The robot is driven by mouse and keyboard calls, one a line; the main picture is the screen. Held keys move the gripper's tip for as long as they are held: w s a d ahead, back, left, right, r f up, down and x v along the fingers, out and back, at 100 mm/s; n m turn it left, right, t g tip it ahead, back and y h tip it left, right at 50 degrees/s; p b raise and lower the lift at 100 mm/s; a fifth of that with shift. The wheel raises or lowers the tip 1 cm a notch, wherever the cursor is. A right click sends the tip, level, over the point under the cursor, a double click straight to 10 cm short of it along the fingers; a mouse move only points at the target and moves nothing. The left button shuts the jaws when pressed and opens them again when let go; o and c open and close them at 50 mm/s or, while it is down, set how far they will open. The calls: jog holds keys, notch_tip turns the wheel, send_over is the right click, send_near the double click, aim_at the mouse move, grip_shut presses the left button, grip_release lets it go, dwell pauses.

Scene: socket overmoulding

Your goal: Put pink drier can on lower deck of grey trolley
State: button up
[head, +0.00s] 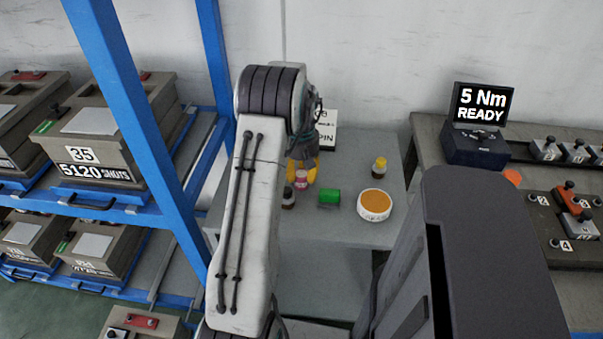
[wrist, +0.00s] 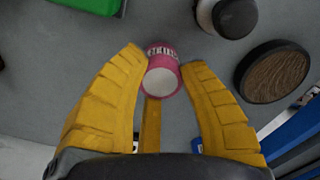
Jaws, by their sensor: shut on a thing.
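The pink can (head: 301,180) is small and has a white label band. It is at the yellow fingers of my gripper (head: 301,168), over the grey worktop (head: 345,232). In the wrist view the pink can (wrist: 162,75) sits between the two yellow fingertips of my gripper (wrist: 163,62), which are shut on it. Its pale round end faces the camera. I cannot tell whether the can touches the worktop or is held just above it. I cannot pick out the grey trolley or its lower deck with certainty.
A blue rack (head: 120,80) stands left. A bench with a display (head: 482,105) stands right.

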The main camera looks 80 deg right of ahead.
jog(key=shift+f, duration=0.2)
jog(key=o, duration=1.1)
jog(key=shift+r, duration=0.1)
